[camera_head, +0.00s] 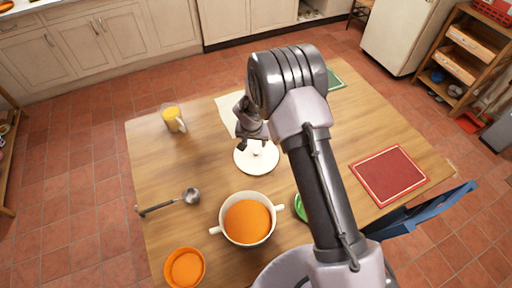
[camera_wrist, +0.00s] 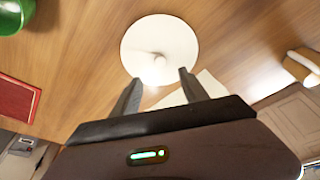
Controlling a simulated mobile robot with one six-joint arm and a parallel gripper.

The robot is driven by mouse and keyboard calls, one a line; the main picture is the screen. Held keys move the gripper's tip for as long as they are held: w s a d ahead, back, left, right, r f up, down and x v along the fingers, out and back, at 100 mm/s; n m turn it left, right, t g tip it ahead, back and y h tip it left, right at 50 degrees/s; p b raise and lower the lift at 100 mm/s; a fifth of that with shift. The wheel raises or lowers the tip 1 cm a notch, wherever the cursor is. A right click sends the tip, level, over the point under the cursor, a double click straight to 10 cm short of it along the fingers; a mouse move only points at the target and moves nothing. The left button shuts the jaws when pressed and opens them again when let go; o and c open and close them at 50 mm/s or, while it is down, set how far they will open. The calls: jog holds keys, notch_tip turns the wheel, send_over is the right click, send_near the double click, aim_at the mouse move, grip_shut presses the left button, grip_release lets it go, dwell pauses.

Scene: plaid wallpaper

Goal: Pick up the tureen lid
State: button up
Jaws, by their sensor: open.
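The tureen lid (camera_head: 257,160) is a round white disc with a small knob, lying flat on the wooden table behind the tureen. In the wrist view the lid (camera_wrist: 160,48) lies just beyond my fingertips, with its knob roughly centred ahead of them. My gripper (camera_head: 248,140) is over the lid's far left part in the head view; in the wrist view my gripper (camera_wrist: 159,75) is open and empty, with its fingers apart. The white two-handled tureen (camera_head: 229,238) holds something orange and stands uncovered nearer the front.
A ladle (camera_head: 170,202), an orange bowl (camera_head: 170,270) and a mug of orange drink (camera_head: 173,119) stand on the left side. A green object (camera_head: 300,207) is partly behind my arm. A red mat (camera_head: 388,175) lies at right; a blue chair (camera_head: 425,213) is by the edge.

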send_over(256, 151)
jog(key=s, duration=0.2)
notch_tip(256, 151, down, 6)
jog(key=shift+a+f+b, duration=0.15)
jog(key=shift+f+b, duration=0.05)
jog(key=shift+b, duration=0.1)
jog(key=shift+s+f, duration=0.1)
jog(key=shift+f, duration=0.2)
jog(key=b+x, duration=0.1)
jog(key=x, duration=0.4)
jog(key=shift+r, duration=0.2)
jog(key=shift+c, duration=0.2)
grip_shut()
